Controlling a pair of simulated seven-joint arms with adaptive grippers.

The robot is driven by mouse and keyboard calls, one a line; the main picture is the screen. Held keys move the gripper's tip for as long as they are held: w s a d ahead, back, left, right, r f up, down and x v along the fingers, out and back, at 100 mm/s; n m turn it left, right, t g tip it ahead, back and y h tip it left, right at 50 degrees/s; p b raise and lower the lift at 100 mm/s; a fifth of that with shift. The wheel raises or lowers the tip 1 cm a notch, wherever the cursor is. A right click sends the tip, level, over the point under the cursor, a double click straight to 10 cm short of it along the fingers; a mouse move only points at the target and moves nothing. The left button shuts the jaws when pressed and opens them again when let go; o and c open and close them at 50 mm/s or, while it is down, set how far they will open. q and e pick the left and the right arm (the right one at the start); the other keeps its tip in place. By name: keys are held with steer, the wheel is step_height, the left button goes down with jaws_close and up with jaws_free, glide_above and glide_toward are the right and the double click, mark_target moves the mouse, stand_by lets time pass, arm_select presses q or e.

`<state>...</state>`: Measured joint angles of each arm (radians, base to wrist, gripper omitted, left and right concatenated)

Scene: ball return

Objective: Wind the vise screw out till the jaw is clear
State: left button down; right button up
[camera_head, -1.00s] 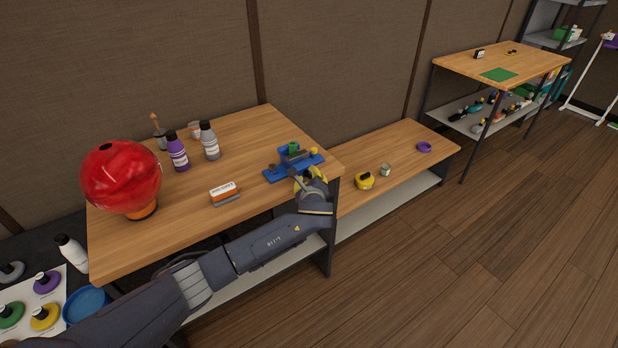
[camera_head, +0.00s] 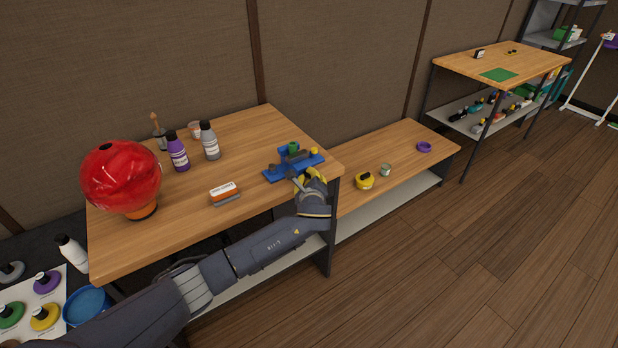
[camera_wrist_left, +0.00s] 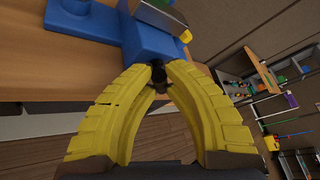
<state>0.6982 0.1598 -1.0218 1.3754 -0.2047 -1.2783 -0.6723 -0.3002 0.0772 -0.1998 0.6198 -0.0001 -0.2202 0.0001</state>
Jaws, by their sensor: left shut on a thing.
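The blue vise (camera_head: 284,166) sits at the right front corner of the wooden table, with a green piece at its back and a grey bar on top. In the left wrist view the blue vise body (camera_wrist_left: 146,42) is just ahead of the fingers. My left gripper (camera_head: 305,181) is at the vise's front side, and in the left wrist view its yellow fingers (camera_wrist_left: 160,78) close on the dark vise screw handle (camera_wrist_left: 159,76). Most of the screw is hidden by the fingers and the vise. My right gripper is in neither view.
A red ball (camera_head: 122,176) sits on an orange stand at the table's left. Purple (camera_head: 177,152) and grey (camera_head: 210,141) bottles and an orange-white block (camera_head: 224,192) stand on the wooden table (camera_head: 150,240). A lower bench (camera_head: 400,155) at right holds a yellow tape measure (camera_head: 364,181).

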arm_select(q)
steer(key=shift+f+n+t, duration=0.15)
steer(key=shift+n+t, duration=0.45)
steer(key=shift+n, duration=0.1)
steer(key=shift+h, duration=0.3)
steer(key=c, duration=1.6)
jaws_free()
steer(key=shift+c, duration=0.2)
steer(key=shift+m, duration=0.3)
steer(key=shift+r+g, duration=0.25)
steer(key=shift+g, duration=0.05)
steer(key=shift+m+g+y, duration=0.4)
steer(key=shift+m+g, duration=0.1)
steer(key=shift+m, duration=0.2)
steer(key=v, duration=1.7)
steer(key=shift+s, duration=0.15)
